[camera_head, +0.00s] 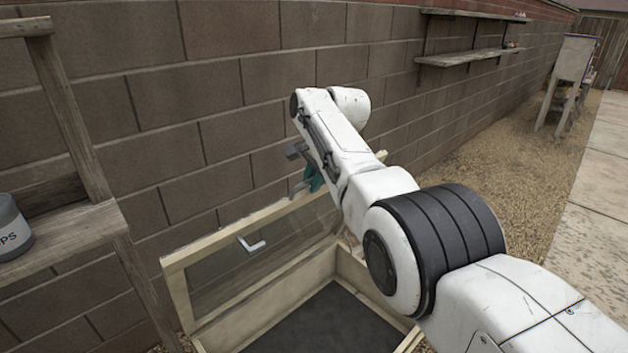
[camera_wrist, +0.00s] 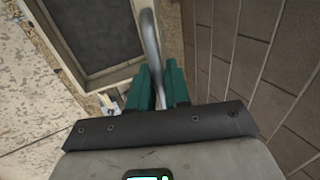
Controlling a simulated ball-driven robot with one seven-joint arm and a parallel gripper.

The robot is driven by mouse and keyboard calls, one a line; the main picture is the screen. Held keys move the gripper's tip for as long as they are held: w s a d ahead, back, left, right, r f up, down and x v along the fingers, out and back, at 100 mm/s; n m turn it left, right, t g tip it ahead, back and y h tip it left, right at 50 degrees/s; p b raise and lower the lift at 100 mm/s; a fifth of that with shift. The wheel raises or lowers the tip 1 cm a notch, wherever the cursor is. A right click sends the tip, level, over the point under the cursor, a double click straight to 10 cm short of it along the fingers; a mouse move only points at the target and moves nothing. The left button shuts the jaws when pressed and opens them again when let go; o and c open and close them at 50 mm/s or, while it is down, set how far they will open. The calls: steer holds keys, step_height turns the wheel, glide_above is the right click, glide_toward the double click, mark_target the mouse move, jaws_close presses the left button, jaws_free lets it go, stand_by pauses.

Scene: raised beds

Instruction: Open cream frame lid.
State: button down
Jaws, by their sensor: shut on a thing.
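The cream frame (camera_head: 340,266) is a low pale wooden box with a dark bed inside. Its glazed lid (camera_head: 215,240) stands raised and steeply tilted along the wall side, so the box is open. A bent light metal piece (camera_head: 252,245) shows against the lid's pane. My gripper (camera_head: 313,180), with green fingers, is at the lid's upper edge, partly hidden by my arm. In the wrist view, the green fingers (camera_wrist: 157,88) are shut on a curved grey handle (camera_wrist: 150,45). Where the handle joins the lid is hidden.
A block wall (camera_head: 225,100) runs close behind the lid. A wooden shelf stand (camera_head: 75,235) with a grey pot (camera_head: 10,232) is at left. A wall shelf (camera_head: 470,57) is beyond.

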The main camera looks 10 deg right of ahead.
steer(key=c, duration=1.3)
jaws_free()
steer(key=shift+f, duration=0.1)
steer(key=shift+s+r, duration=0.15)
steer(key=shift+r, duration=0.35)
steer(key=b+v, duration=0.2)
steer(key=v, duration=0.8)
steer(key=shift+f, duration=0.1)
steer(key=shift+f, duration=0.1)
